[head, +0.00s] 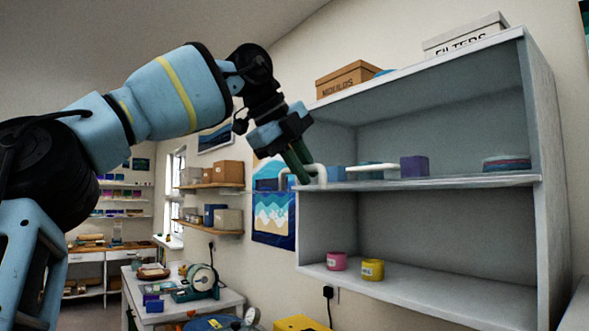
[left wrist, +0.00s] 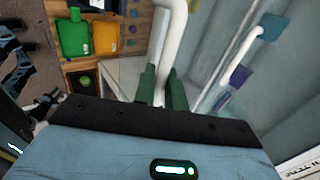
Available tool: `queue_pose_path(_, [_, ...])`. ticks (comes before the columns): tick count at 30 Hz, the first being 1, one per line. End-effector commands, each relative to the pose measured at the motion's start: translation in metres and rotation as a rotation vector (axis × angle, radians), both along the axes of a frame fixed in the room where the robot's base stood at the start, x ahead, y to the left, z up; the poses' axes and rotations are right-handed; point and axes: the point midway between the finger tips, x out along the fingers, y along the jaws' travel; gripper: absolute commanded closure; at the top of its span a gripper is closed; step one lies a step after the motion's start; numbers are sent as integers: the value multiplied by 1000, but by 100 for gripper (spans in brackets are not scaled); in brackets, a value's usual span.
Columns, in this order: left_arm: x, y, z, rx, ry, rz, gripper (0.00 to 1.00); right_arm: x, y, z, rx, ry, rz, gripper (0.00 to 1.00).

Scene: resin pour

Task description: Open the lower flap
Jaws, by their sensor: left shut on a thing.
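My left gripper (head: 298,166) reaches in from the left with its green fingers pointing down. It is shut on a white bent bar handle (head: 321,174) at the left end of the middle shelf of a grey wall cabinet (head: 440,184). In the left wrist view the white handle (left wrist: 172,45) runs between the two green fingers (left wrist: 161,88) and bends at the top. The lower compartment (head: 430,235) stands uncovered, its inside in plain sight. I cannot make out the lower flap's panel apart from the shelf edge. My right gripper is not in view.
A second white bar (head: 372,167) shows between a blue block (head: 336,173) and a purple block (head: 414,166) at middle-shelf height. Boxes (head: 348,78) sit on top. Below left is a worktable (head: 180,307).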

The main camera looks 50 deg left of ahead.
Motion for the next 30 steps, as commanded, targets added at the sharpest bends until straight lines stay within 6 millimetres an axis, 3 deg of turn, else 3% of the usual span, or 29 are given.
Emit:
queue_pose_path(16, [5,1,0,0,8,3,100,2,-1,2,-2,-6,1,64])
queue_pose_path(17, [5,1,0,0,8,3,85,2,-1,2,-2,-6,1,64])
queue_pose_path(18, [5,1,0,0,9,3,83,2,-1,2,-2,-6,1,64])
queue_pose_path(30, [3,0,1,0,8,1,83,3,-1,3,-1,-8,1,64])
